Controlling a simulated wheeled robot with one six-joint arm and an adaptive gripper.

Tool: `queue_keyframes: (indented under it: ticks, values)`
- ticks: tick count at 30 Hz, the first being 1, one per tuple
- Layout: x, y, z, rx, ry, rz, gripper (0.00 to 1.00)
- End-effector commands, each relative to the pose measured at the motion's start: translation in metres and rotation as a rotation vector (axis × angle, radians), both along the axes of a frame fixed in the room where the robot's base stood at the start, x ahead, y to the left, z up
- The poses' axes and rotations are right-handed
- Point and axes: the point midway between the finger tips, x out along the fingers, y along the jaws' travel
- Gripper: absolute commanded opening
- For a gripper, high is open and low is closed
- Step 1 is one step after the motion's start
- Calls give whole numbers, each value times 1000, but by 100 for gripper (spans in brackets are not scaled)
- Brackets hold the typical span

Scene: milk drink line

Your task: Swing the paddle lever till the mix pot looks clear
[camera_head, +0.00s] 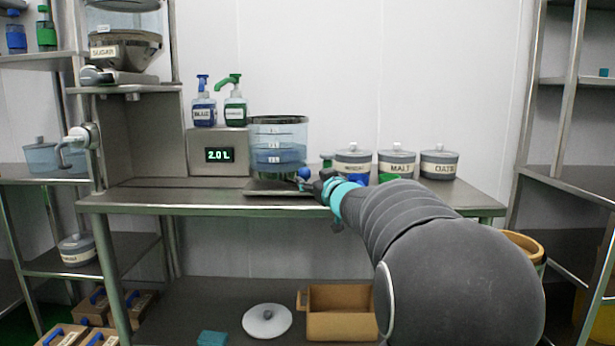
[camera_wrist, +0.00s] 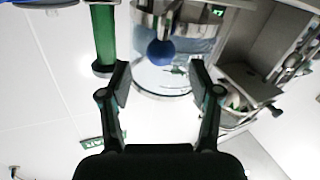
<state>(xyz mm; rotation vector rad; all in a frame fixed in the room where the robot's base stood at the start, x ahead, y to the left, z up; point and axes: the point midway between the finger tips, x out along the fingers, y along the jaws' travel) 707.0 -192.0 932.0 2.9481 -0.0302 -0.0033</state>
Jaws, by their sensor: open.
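The mix pot (camera_head: 280,128) is a clear vessel with volume marks, standing on a metal base beside the display, with blue-tinted liquid in its lower half. It also shows in the wrist view (camera_wrist: 165,82), where dark flecks show near its wall. A blue ball knob (camera_wrist: 160,53), seemingly the paddle lever's end, sits in front of the pot; in the head view the knob (camera_head: 304,173) is low at the pot's right. My gripper (camera_wrist: 160,85) is open, its fingers on either side of the knob's line but apart from it. In the head view my gripper (camera_head: 312,183) partly hides the lever.
A box reading 2.0 L (camera_head: 219,155) stands left of the pot, with two pump bottles (camera_head: 204,108) on top. Labelled tubs, one marked MALT (camera_head: 397,168), stand right, behind my arm. A sugar hopper (camera_head: 122,48) is upper left. The bench front left (camera_head: 160,200) is clear.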

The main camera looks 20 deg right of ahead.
Motion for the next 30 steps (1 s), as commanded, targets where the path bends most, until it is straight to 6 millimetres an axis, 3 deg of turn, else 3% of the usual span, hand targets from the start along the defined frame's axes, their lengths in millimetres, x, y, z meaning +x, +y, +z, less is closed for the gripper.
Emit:
queue_keyframes:
  ticks: [3,10,30]
  values:
    - [-24,0,1,-1,-1,-1,63]
    - [-51,1,0,0,0,-1,63]
    - [-57,1,0,1,1,-1,63]
